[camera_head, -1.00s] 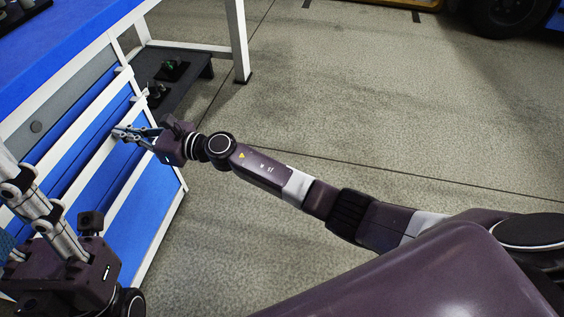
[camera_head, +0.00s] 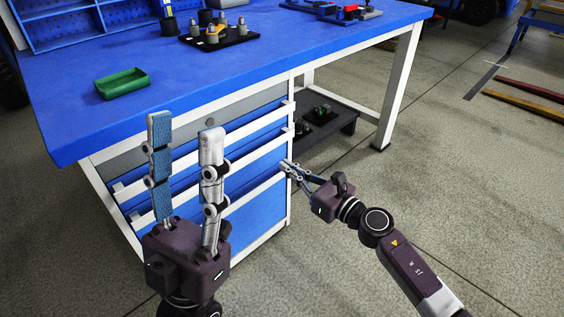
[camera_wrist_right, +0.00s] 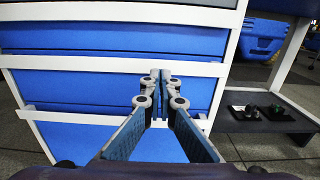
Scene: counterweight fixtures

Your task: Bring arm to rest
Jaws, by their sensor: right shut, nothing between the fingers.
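My left gripper (camera_head: 183,132) stands upright in front of the workbench in the head view, its two fingers spread apart with nothing between them. My right gripper (camera_head: 288,166) reaches in from the lower right beside the drawer cabinet (camera_head: 258,205). Its fingers meet at the tips and hold nothing. In the right wrist view the same fingertips (camera_wrist_right: 161,76) are together and point at the blue drawer fronts (camera_wrist_right: 105,92). I cannot tell whether they touch the cabinet.
The blue workbench (camera_head: 290,55) carries a green tray (camera_head: 121,83), a black plate (camera_head: 222,38) with several metal pieces, and red and black fixtures (camera_head: 350,12). A dark lower shelf (camera_head: 335,125) sits under the bench. The floor (camera_head: 450,190) at right is open.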

